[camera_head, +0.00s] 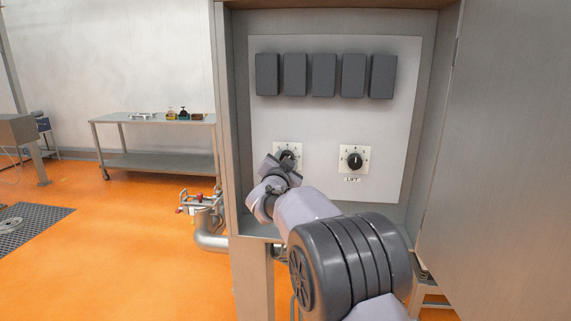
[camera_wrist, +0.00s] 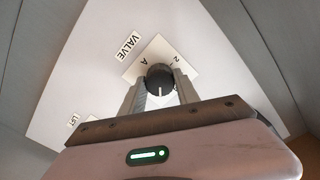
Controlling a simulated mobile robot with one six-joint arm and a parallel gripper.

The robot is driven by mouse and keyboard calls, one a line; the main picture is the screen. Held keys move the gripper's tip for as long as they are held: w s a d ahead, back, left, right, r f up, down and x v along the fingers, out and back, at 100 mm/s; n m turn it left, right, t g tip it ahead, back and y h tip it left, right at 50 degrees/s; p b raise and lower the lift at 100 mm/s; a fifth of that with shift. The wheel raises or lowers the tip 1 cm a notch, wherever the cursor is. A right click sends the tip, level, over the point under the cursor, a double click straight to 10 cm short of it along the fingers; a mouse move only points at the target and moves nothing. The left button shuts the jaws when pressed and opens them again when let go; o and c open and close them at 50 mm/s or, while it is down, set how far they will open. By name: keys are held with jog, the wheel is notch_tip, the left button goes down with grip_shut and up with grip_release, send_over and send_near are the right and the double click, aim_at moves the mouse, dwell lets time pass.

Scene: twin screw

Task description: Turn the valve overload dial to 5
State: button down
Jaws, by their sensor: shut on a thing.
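The valve dial is a black round knob (camera_wrist: 160,80) with a white pointer line on a pale square plate. In the wrist view a "VALVE" label (camera_wrist: 128,46) lies beside it, and the marks "A" and "2" show on the plate; the other marks are hidden. My gripper (camera_wrist: 159,88) is shut on the valve dial, with one finger on each side of the knob. In the head view the dial (camera_head: 287,155) is partly covered by my gripper (camera_head: 283,165), and I cannot read its setting there.
A second dial (camera_head: 354,159) labelled "LIFT" sits to the right on the same panel (camera_head: 325,120). Several dark boxes (camera_head: 324,75) line the panel's top. The cabinet's side wall (camera_head: 228,120) and open door (camera_head: 510,150) flank the panel. A metal table (camera_head: 150,120) stands far left.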

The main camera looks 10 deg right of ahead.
dwell(0.3)
jog(key=c, duration=0.9)
grip_release()
jog(key=v, duration=1.7)
jog(key=shift+s, duration=0.2)
jog(key=shift+r, duration=0.1)
jog(key=s+f+n+g+y, duration=0.2)
jog(key=s+f+g, duration=0.1)
jog(key=s, duration=0.9)
jog(key=s+f+n+g+y, duration=0.2)
jog(key=s+f+g+y, duration=0.1)
jog(key=s, duration=1)
jog(key=s+d+f+n+g+y, duration=0.1)
jog(key=s+f+g, duration=0.4)
jog(key=s, duration=0.7)
jog(key=shift+s+f+n+y, duration=0.3)
jog(key=shift+f+n+y, duration=0.2)
jog(key=shift+f+y, duration=0.3)
